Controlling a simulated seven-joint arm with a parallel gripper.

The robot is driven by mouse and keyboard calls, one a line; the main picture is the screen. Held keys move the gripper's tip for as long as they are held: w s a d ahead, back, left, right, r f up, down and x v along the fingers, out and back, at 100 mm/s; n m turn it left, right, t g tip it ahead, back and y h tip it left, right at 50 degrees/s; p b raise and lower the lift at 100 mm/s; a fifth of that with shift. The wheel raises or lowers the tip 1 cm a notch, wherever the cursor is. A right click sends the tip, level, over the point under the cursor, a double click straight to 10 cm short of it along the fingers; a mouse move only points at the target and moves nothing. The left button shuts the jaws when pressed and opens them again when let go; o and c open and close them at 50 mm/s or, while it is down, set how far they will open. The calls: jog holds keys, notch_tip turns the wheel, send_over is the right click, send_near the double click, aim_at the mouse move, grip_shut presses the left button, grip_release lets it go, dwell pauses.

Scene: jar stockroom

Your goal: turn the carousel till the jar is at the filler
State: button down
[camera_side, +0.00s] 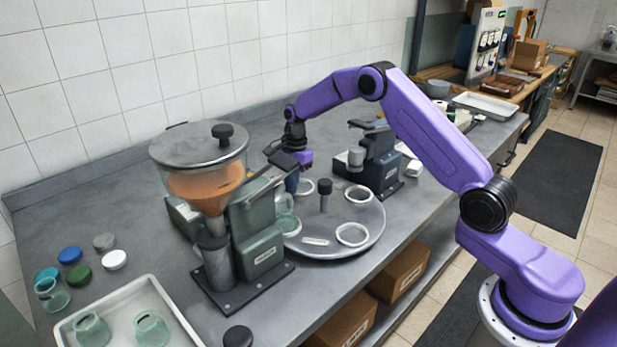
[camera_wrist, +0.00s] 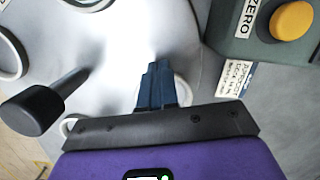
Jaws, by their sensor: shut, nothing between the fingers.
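The carousel (camera_side: 330,245) is a round grey turntable with several white ring seats and an upright dark-knobbed peg (camera_side: 325,187). A pale green glass jar (camera_side: 286,221) stands at its left edge beside the green filler (camera_side: 255,225), partly hidden by it; I cannot tell if it is exactly under the spout. My gripper (camera_side: 291,186) is shut and empty, pointing down over the far left part of the carousel. In the wrist view, my blue fingers (camera_wrist: 158,75) are together over the carousel (camera_wrist: 120,45), partly covering a ring. The black knob (camera_wrist: 32,108) is to their left, apart from them.
A dark machine (camera_side: 378,165) stands behind the carousel. A green-grey housing with a yellow button (camera_wrist: 293,21) is close at upper right in the wrist view. A tray (camera_side: 138,297) with jars and several coloured lids (camera_side: 70,255) lie at left. The counter's front edge is near the carousel.

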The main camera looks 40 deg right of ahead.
jog(key=shift+f, duration=0.1)
jog(key=d+r, duration=0.2)
jog(key=d, duration=0.1)
jog(key=shift+w+d, duration=0.1)
jog(key=shift+d, duration=0.15)
jog(key=d+r, duration=0.3)
jog(key=r, duration=1.7)
jog(key=shift+d, duration=0.15)
jog(key=shift+w, duration=0.1)
